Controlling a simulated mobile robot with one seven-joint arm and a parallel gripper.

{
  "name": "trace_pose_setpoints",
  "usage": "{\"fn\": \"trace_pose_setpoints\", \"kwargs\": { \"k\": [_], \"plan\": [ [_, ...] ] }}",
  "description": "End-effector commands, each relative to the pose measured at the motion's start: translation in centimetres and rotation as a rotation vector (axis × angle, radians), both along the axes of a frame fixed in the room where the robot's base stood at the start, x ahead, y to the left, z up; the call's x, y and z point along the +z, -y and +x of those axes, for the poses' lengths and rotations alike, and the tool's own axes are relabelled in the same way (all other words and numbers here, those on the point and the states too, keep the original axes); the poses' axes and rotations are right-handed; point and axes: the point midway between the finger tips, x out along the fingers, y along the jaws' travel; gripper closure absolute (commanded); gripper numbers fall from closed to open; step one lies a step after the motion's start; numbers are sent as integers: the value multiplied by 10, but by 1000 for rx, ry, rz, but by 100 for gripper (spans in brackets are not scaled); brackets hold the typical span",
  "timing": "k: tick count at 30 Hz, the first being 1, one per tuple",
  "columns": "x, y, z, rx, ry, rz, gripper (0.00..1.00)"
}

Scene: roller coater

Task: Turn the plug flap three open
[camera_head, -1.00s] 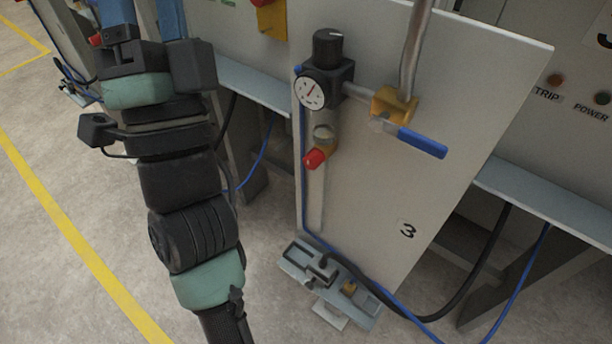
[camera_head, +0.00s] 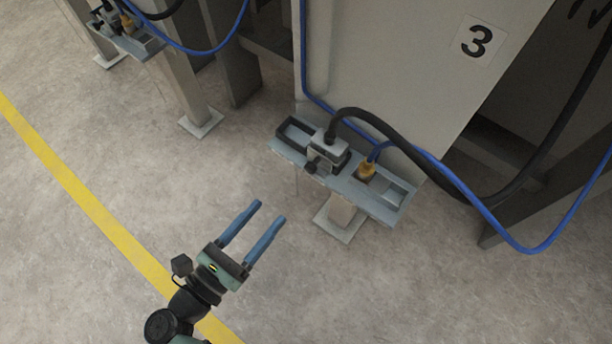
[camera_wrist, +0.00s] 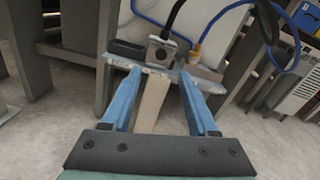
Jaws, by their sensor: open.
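Below the panel marked 3 (camera_head: 478,40) is a low grey bracket (camera_head: 383,205) on a short post. A grey connector block (camera_head: 325,152) with a black cable sits in it, with a small dark knob at its front. I cannot tell for sure which part is the flap. A brass fitting (camera_head: 366,171) with a blue hose is to its right. My gripper (camera_head: 272,212) is open and empty, to the lower left of the bracket and apart from it. In the wrist view the connector block (camera_wrist: 163,50) shows ahead between the blue fingers (camera_wrist: 158,85).
A black cable (camera_head: 440,172) and a blue hose (camera_head: 530,248) loop to the right of the bracket. A similar bracket (camera_head: 140,42) stands at the upper left, near a post foot (camera_head: 201,123). The floor around my gripper is clear, with a yellow line (camera_head: 85,195) at left.

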Motion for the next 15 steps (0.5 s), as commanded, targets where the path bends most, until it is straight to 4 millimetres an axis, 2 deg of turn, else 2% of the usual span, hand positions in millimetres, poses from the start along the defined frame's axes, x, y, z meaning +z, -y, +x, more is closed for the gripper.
{"fn": "trace_pose_setpoints", "kwargs": {
  "k": [1,5,15],
  "plan": [
    [-6,2,-2,-6,-4,4,41],
    [-7,10,7,-13,-5,9,41],
    [-7,51,63,-13,-4,7,41]
  ]
}}
